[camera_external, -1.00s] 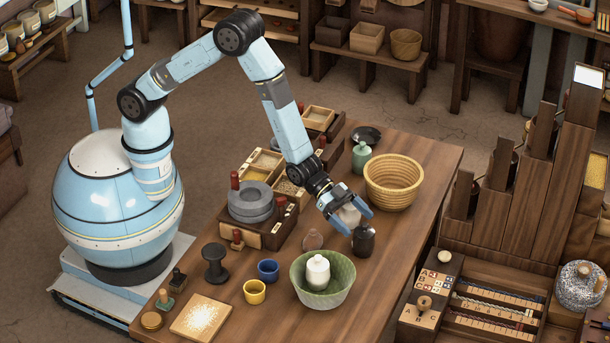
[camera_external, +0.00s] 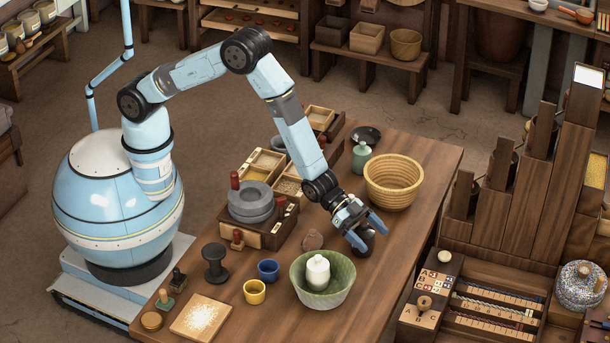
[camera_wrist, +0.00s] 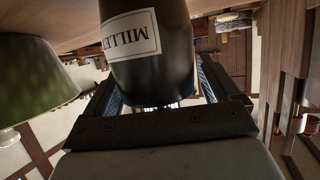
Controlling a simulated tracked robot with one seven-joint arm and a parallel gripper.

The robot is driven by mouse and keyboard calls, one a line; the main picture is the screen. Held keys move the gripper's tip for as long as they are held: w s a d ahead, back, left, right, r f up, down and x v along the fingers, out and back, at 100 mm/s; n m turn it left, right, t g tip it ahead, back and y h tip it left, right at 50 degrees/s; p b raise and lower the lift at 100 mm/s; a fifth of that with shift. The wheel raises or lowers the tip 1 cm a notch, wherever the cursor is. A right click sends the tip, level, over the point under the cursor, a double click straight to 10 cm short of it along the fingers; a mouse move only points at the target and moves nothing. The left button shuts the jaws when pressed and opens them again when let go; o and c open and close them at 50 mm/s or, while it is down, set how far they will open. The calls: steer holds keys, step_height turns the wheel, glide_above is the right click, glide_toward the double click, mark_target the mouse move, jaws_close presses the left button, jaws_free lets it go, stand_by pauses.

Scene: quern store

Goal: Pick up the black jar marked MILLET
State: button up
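The black jar marked MILLET (camera_external: 366,246) stands on the wooden table, mostly hidden by my gripper (camera_external: 367,232) in the external view. In the wrist view the jar (camera_wrist: 150,60) is large and close, with a pale label reading MILLET. My gripper points down at it, with one blue finger on either side of the jar. The fingers are spread about as wide as before. A narrow gap shows at the jar's right side in the wrist view; whether the left finger touches it I cannot tell.
A green bowl (camera_external: 342,293) holding a white jar (camera_external: 318,272) is close in front. A woven basket (camera_external: 394,183) and a green bottle (camera_external: 361,160) stand behind. The table's right strip (camera_external: 420,222) is clear.

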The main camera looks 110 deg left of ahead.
steer(key=c, duration=1.2)
steer(key=shift+r, duration=0.1)
